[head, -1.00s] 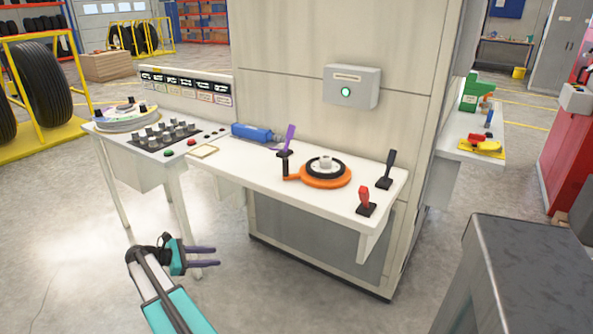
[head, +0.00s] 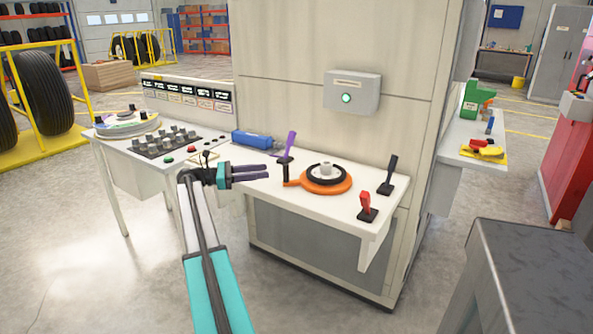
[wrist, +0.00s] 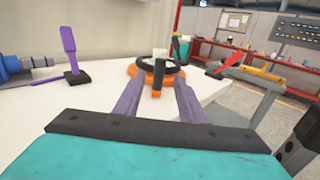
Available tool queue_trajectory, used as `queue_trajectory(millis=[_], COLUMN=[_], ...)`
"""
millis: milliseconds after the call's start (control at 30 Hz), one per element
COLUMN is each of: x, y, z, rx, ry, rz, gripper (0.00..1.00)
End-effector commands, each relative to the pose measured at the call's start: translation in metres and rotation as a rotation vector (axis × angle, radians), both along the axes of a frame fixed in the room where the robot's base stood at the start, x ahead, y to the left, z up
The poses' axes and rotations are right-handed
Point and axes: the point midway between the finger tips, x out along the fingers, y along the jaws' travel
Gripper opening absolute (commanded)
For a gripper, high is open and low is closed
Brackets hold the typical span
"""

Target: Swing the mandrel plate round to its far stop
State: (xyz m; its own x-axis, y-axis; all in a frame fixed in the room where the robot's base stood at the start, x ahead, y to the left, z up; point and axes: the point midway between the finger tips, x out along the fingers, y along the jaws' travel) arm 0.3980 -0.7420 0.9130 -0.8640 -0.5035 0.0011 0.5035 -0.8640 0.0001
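The mandrel plate (head: 325,188) is an orange disc with a black ring and pale hub on the white bench. Its orange arm points left in the head view and carries an upright dark handle (head: 286,172). My gripper (head: 269,172) is level over the bench's left part, its purple fingers pointing at the handle from a short distance. In the wrist view the fingers (wrist: 157,97) are apart with nothing held. The plate (wrist: 138,73) shows beyond them, and its handle (wrist: 157,76) lines up with the gap. I cannot tell the exact distance to the handle.
A purple lever (head: 289,146) stands just behind the handle, near a blue cylinder (head: 255,138). A red lever (head: 367,206) and a black lever (head: 389,176) stand right of the plate. A knob panel (head: 165,142) is left. A wall (head: 335,50) rises behind the bench.

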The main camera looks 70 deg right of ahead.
Motion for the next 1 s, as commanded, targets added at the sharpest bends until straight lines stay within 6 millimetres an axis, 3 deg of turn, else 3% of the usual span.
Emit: queue_trajectory(millis=[467,1000], x=[-0.007,-0.066], y=[-0.003,-0.037], z=[-0.001,-0.001], rx=[0.001,0.001], ry=[-0.001,-0.001], rz=[-0.001,-0.003], gripper=[0.37,0.37])
